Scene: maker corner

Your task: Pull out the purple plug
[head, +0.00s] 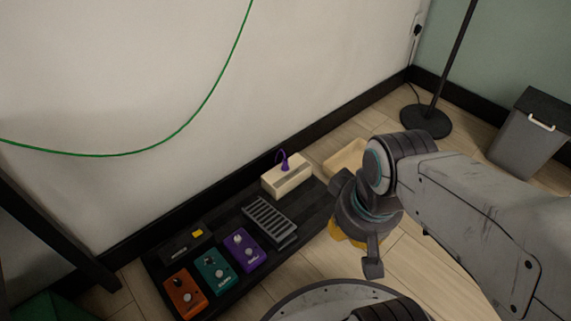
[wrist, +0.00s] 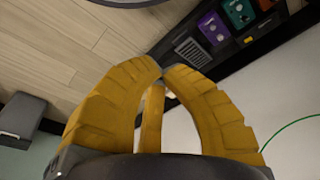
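The purple plug (head: 283,160) stands in the top of a cream socket block (head: 288,180), with its short purple cord looping up. The block sits at the back of the dark pedal board by the wall. My gripper (head: 345,238) is right of the block and apart from it; in the head view its yellow fingers are mostly hidden behind my wrist. In the wrist view the gripper (wrist: 163,69) has its yellow fingertips drawn together, with nothing visible held. The plug cannot be made out there; the fingers cover much of that area.
The pedal board (head: 310,212) carries an orange pedal (head: 185,291), a teal pedal (head: 215,271), a purple pedal (head: 244,250) and a grey ribbed pedal (head: 270,221). A shallow wooden tray (head: 346,157) lies behind my gripper. A lamp base (head: 426,121) and grey bin (head: 530,136) stand right.

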